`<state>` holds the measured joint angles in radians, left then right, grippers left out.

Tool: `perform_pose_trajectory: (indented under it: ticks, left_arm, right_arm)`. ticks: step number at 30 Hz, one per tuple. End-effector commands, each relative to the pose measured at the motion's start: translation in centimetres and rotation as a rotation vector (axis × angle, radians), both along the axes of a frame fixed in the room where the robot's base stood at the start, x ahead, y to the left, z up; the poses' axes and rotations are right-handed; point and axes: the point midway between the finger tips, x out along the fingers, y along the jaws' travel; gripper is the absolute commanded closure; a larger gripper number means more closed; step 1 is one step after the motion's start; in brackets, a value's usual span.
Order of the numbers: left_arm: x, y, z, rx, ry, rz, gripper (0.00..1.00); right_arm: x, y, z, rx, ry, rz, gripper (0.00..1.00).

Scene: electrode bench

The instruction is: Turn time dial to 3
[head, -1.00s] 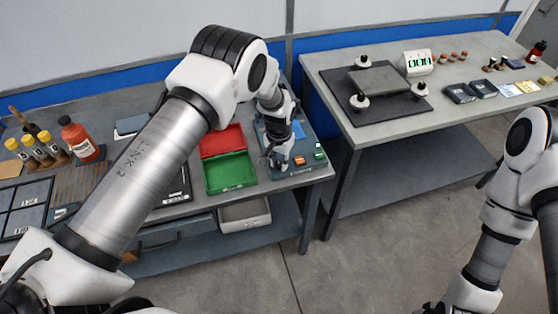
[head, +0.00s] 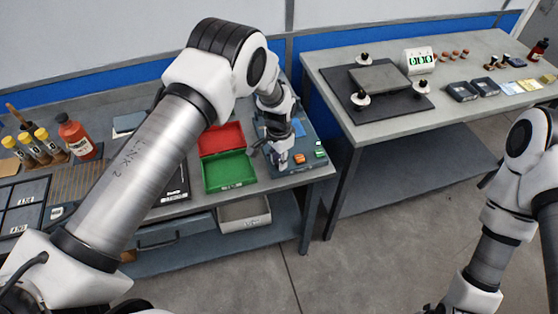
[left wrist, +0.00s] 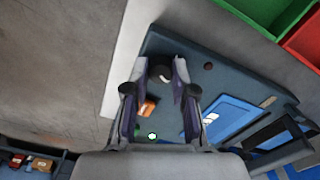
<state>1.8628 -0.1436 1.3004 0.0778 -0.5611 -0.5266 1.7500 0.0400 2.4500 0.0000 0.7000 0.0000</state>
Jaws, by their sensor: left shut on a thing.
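My left gripper (left wrist: 159,68) is shut on a dark round dial (left wrist: 161,75) on a blue-grey control panel (left wrist: 213,75). The fingers stand on either side of the dial. In the head view my left gripper (head: 282,163) is low over the panel (head: 313,137) at the right end of the left bench. An orange button (left wrist: 147,107) and a green button (left wrist: 152,135) sit beside the gripper. A blue screen (left wrist: 232,116) is on the panel. The dial's marks and setting are not readable. My right arm shows at the right; its gripper is out of view.
A red bin (head: 222,138) and a green bin (head: 230,172) stand left of the panel. A red-brown bottle (head: 76,140) and yellow-capped vials (head: 39,148) are farther left. The second bench (head: 385,121) is separate, across a gap.

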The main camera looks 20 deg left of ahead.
Motion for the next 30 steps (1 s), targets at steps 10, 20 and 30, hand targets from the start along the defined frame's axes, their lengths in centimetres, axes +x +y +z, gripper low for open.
perform_pose_trajectory:
  ticks: [10, 20, 30]
  left_arm:
    - [-0.05, -0.02, -0.13, 0.000, 0.001, -0.261, 1.00]
    - [-0.06, -0.02, -0.09, 0.000, 0.001, -0.381, 1.00]
    - [-0.07, -0.03, -0.08, 0.000, 0.001, -0.395, 1.00]
  right_arm:
    - [0.00, -0.01, -0.68, 0.000, 0.000, 0.000, 1.00]
    - [0.00, 0.00, -0.83, 0.000, 0.000, 0.000, 1.00]
    - [0.00, 0.00, -0.83, 0.000, 0.000, 0.000, 1.00]
